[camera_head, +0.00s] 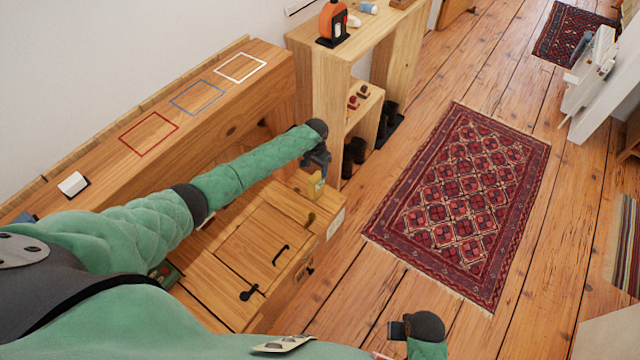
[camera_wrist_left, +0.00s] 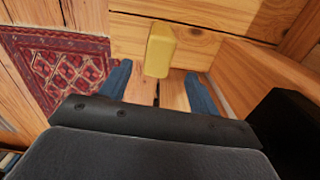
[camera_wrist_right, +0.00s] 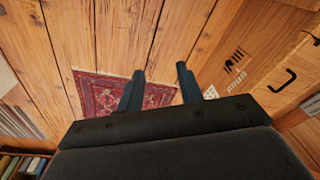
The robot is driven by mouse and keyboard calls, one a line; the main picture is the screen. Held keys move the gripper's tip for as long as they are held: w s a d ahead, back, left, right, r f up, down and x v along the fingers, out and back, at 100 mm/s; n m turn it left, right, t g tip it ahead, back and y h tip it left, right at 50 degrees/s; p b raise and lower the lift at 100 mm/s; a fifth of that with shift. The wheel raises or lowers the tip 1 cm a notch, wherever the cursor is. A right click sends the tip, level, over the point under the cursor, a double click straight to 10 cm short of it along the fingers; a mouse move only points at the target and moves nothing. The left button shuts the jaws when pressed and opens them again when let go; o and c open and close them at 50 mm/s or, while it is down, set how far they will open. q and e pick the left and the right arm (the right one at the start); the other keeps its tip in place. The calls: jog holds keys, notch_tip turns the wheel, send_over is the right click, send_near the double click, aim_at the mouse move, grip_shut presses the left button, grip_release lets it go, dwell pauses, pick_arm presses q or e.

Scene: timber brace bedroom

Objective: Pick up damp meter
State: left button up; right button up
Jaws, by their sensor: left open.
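The damp meter appears to be the yellow block-shaped device (camera_head: 316,186) at the far end of the wooden chest, below my left gripper (camera_head: 318,158). In the left wrist view the yellow device (camera_wrist_left: 160,50) stands upright, in line with the gap between the fingers of my left gripper (camera_wrist_left: 157,72). The fingers are open and do not grip it. Its lower end is close to the fingertips; whether they touch cannot be told. My right gripper (camera_wrist_right: 160,72) is open and empty above the floor; it shows in the head view (camera_head: 400,328) at the bottom.
The wooden chest (camera_head: 240,250) has black handles. A timber beam (camera_head: 210,125) with red, blue and white outlines runs along the wall. A wooden shelf unit (camera_head: 315,85) with an orange tool (camera_head: 333,22) stands beyond. A red rug (camera_head: 465,190) lies on open floor at right.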

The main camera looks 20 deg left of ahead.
aim_at(316, 177)
pick_arm(q)
notch_tip(316, 177, down, 2)
jog(key=shift+f+b, duration=0.1)
jog(key=shift+b, duration=1)
jog(key=shift+f+b, duration=0.3)
jog(key=shift+s+f+b, duration=0.1)
jog(key=shift+f+b, duration=0.5)
jog(key=shift+f, duration=0.05)
pick_arm(e)
notch_tip(316, 177, up, 15)
jog(key=s, duration=0.2)
pick_arm(q)
notch_tip(316, 177, down, 3)
jog(key=b, duration=0.3)
jog(key=shift+s+f, duration=0.1)
jog(key=shift+f, duration=0.1)
jog(key=shift+b, duration=0.3)
pick_arm(e)
jog(key=w+a+f+t+y, duration=0.1)
jog(key=w+a+f, duration=0.1)
jog(key=a+f, duration=0.2)
jog(key=shift+a+f+n+t+y, duration=0.3)
jog(key=shift+a+f+t, duration=0.1)
jog(key=shift+f, duration=0.25)
pick_arm(q)
jog(key=shift+c, duration=0.4)
jog(key=c, duration=1)
pick_arm(e)
jog(key=shift+d, duration=0.1)
